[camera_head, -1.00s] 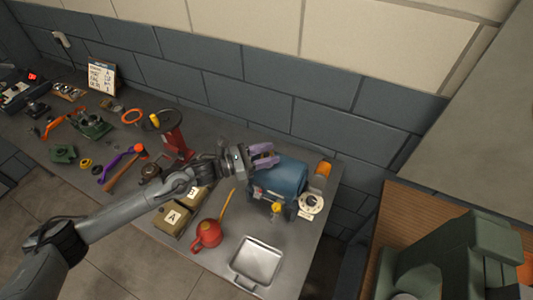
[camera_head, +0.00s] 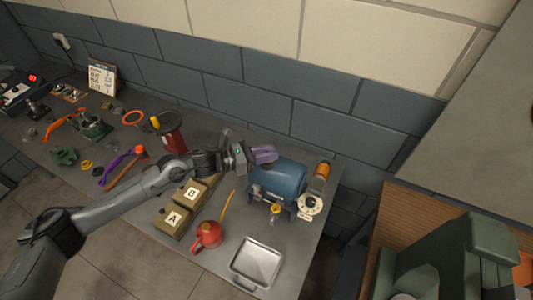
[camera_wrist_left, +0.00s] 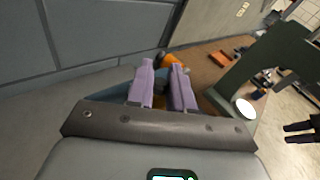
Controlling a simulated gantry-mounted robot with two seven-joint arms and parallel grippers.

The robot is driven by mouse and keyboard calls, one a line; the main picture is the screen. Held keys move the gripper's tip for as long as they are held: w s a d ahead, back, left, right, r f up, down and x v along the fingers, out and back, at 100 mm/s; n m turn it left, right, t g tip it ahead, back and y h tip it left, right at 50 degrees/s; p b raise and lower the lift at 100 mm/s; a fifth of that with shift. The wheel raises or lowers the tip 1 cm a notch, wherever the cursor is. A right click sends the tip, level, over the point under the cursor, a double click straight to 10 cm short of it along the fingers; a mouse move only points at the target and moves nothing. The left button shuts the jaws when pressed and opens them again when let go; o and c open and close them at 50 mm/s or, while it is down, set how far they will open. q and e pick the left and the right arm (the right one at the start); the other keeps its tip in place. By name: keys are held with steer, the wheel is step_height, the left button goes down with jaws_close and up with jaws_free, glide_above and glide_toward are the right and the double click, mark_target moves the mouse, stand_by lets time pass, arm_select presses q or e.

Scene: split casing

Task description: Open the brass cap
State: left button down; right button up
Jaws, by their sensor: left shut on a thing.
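A blue rounded casing (camera_head: 280,180) stands near the right end of the bench. A small yellow, brass-like cap (camera_head: 275,209) shows low on its front side. My left gripper (camera_head: 266,155), with purple fingers, is at the casing's upper back left, apart from the yellow piece. In the left wrist view its fingers (camera_wrist_left: 162,88) are shut on a small dark part, which they largely hide. Blue casing shows beside the fingers there. I cannot tell exactly what the dark part is.
An orange-topped cylinder (camera_head: 322,170) and a white round dial (camera_head: 310,205) stand right of the casing. Other tools fill the left bench.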

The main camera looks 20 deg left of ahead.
arm_select(q)
steer(key=shift+w+r+n+g+y, duration=0.35)
steer(key=shift+r+n+g+y, duration=0.05)
steer(key=shift+n+g, duration=0.2)
steer(key=shift+w+d+r+n+g+y, duration=0.1)
steer(key=shift+w+r+n+g+y, duration=0.1)
steer(key=shift+w+n+g+y, duration=0.45)
steer(key=shift+w+n+g, duration=0.1)
steer(key=shift+n+g, duration=0.35)
steer(key=shift+g, duration=0.4)
steer(key=shift+w+n+g+y+b, duration=0.3)
steer(key=shift+w+n+g, duration=0.1)
steer(key=shift+g, duration=0.3)
steer(key=n+g+b, duration=0.1)
steer(key=w+n+g+b, duration=0.1)
steer(key=g, duration=0.1)
steer(key=shift+w+f+g+y+b, duration=0.2)
steer(key=shift+g+y+b, duration=0.05)
steer(key=shift+g+b, duration=0.05)
steer(key=shift+w+d+f+n+g+b, duration=0.1)
steer(key=shift+w+f+n+g+b, duration=0.2)
steer(key=shift+n+g+b, duration=0.35)
steer(key=shift+w+f+g+b, duration=0.1)
steer(key=shift+w+g+b, duration=0.05)
steer(key=shift+g+b, duration=0.7)
steer(key=shift+n, duration=0.25)
